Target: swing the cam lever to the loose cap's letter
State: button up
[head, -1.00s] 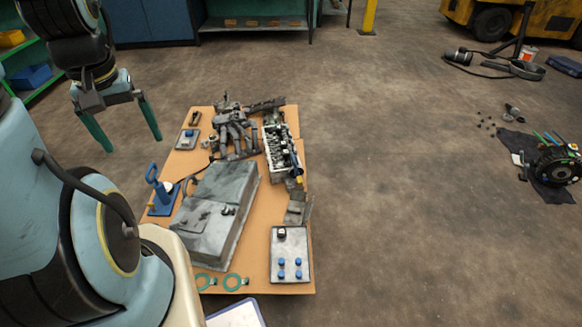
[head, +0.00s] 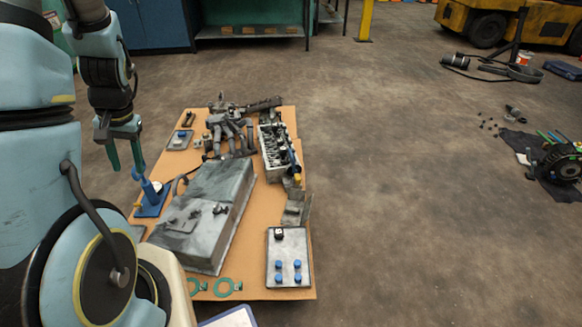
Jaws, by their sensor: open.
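My gripper (head: 128,168) hangs at the left edge of the orange-brown board, fingers pointing down and apart, with nothing visible between them. In the picture its right fingertip meets the top of a blue upright handle on a blue base (head: 152,207); I cannot tell whether they touch. A grey plate (head: 288,245) at the board's front right carries several blue knobs (head: 288,271) and a small dark block with a pale mark (head: 279,233). A smaller plate with a blue part (head: 180,139) lies at the back left. I cannot tell which part is the cam lever, and no letter is readable.
A big grey metal cover (head: 212,210) fills the middle of the board (head: 262,278). Behind it are a valve block (head: 277,150) and dark machine parts (head: 230,130). Green rings (head: 228,287) lie at the front edge. Floor to the right is clear up to scattered parts.

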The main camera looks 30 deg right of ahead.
jog(key=w+a+f+m+t+y+b, duration=0.25)
jog(key=w+f+b, duration=0.4)
jog(key=f, duration=0.35)
jog(key=w+a+f+m+t+y+b, duration=0.1)
jog(key=w+f+m+y+b, duration=0.25)
jog(key=w+f+b, duration=0.5)
jog(key=w+d+f+m+t+b, duration=0.5)
jog(key=w+d+f+m+b, duration=0.2)
jog(key=w+d+b, duration=0.15)
jog(key=w+d+f+m+t+h+b, duration=0.1)
jog(key=w+d+m+t+b, duration=0.15)
jog(key=d, duration=0.35)
jog(key=w+d+f+m+t+h+b, duration=0.1)
jog(key=d+m+b, duration=0.3)
jog(key=d, duration=0.2)
jog(key=m+t+h+b, duration=0.4)
jog(key=m+h+b, duration=0.7)
jog(key=m+b, duration=0.5)
send_near(292, 159)
jog(key=shift+n, duration=0.35)
jog(key=x, duration=1)
jog(key=shift+w+d+b, duration=0.15)
jog(key=shift+w+b, duration=0.25)
jog(key=shift+w+d+r+b, duration=0.1)
jog(key=shift+w+d+b, duration=0.05)
jog(key=shift+w, duration=0.25)
jog(key=shift+w+d+r+b, duration=0.1)
jog(key=shift+w+b, duration=0.05)
jog(key=shift+w, duration=0.25)
